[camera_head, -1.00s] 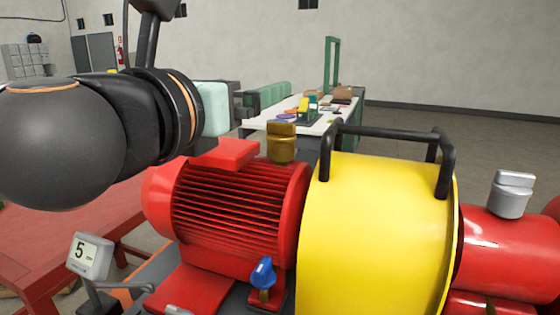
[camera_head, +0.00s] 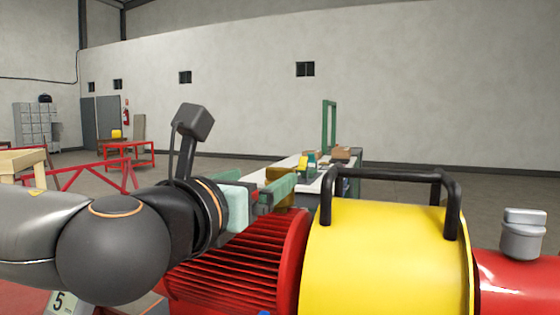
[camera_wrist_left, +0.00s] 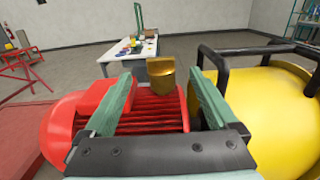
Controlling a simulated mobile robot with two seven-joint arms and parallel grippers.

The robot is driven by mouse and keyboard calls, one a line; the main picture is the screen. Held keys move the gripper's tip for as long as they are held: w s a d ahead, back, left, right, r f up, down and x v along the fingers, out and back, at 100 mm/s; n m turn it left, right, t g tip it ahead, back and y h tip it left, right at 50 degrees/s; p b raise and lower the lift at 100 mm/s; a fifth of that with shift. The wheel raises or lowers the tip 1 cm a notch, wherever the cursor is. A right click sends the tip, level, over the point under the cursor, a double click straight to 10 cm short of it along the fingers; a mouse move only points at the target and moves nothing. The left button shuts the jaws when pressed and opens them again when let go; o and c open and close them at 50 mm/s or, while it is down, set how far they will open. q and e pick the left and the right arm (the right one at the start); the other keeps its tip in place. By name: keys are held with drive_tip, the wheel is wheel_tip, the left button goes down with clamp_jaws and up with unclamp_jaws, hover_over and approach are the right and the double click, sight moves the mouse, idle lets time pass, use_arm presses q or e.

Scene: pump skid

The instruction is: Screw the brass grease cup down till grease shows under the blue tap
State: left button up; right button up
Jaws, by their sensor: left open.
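The brass grease cup (camera_head: 277,172) stands on top of the red motor (camera_head: 245,262), partly hidden behind my left gripper in the head view. My left gripper (camera_head: 272,190) is open, with its pale green fingers at the cup's level. In the left wrist view, the brass cup (camera_wrist_left: 161,76) shows in the gap between the two fingertips (camera_wrist_left: 160,88), with space visible on both sides. I cannot tell if its body is fully between them. Only a sliver of the blue tap (camera_head: 264,313) shows at the head view's bottom edge; no grease is visible there. My right gripper is out of view.
A yellow guard (camera_head: 385,255) with a black handle (camera_head: 390,174) stands right of the cup, close to one finger in the left wrist view. A grey cap (camera_head: 522,232) sits on the red housing further right. A white workbench (camera_head: 312,180) stands behind.

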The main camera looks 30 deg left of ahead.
sight(278, 168)
use_arm(q)
drive_tip(key=p+x, duration=0.3)
drive_tip(key=p, duration=0.1)
drive_tip(key=p+x, duration=0.2)
drive_tip(key=shift+w+r, duration=0.3)
drive_tip(key=shift+w, duration=0.1)
drive_tip(key=shift+w+a+p, duration=0.2)
drive_tip(key=shift+w+p, duration=0.35)
drive_tip(key=shift+p, duration=0.5)
drive_tip(key=shift+w+a+p, duration=0.1)
drive_tip(key=shift+w+p, duration=0.25)
drive_tip(key=shift+p, duration=0.15)
drive_tip(key=shift+w+a+f+p, duration=0.1)
drive_tip(key=shift+w+p, duration=0.4)
drive_tip(key=shift+p, duration=0.2)
drive_tip(key=shift+w+f+p, duration=0.2)
drive_tip(key=shift+w+p, duration=0.1)
drive_tip(key=shift+p, duration=0.15)
drive_tip(key=c, duration=1.4)
drive_tip(key=shift+o, duration=0.2)
drive_tip(key=shift+a, duration=0.1)
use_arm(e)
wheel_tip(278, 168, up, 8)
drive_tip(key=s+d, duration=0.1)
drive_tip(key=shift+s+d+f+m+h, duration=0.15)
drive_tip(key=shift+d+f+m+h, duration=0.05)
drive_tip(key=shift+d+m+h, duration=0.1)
